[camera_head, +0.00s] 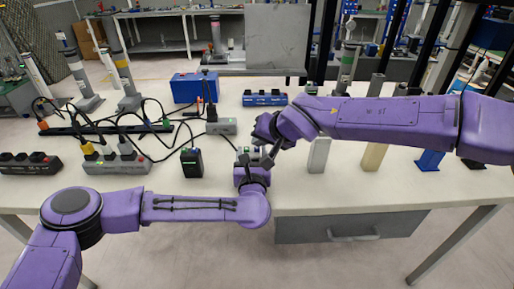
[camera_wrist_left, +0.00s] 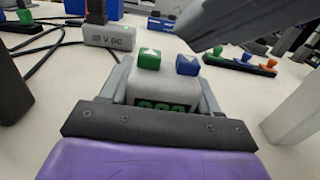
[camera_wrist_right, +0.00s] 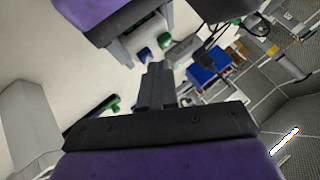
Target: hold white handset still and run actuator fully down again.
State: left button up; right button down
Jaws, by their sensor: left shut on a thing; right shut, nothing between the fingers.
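The white handset (camera_wrist_left: 165,88) is held between the fingers of my left gripper (camera_wrist_left: 165,95), over the front of the table. It has a green button (camera_wrist_left: 149,58) and a blue button (camera_wrist_left: 187,65) with arrows, and a green-lit display partly hidden by the gripper. My left gripper shows in the head view (camera_head: 250,166). My right gripper (camera_head: 267,158) is shut and empty, its tips close to the blue button; I cannot tell whether they touch. In the right wrist view its shut fingers (camera_wrist_right: 156,70) point toward the blue button (camera_wrist_right: 145,54). Which column is the actuator is unclear.
A white column (camera_head: 319,154), a beige column (camera_head: 376,150) and a blue-based column (camera_head: 431,157) stand to the right. A black box (camera_head: 192,163), a grey supply box (camera_head: 222,126), power strips (camera_head: 116,163) and cables lie left. The front table strip is mostly bare.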

aim_at(260, 150)
jog(key=shift+f, duration=0.4)
dwell(1.5)
dwell(1.9)
jog(key=shift+r, duration=0.95)
jog(key=shift+r, duration=0.1)
jog(key=shift+r, duration=2.4)
pick_arm(q)
jog(key=o, duration=1.2)
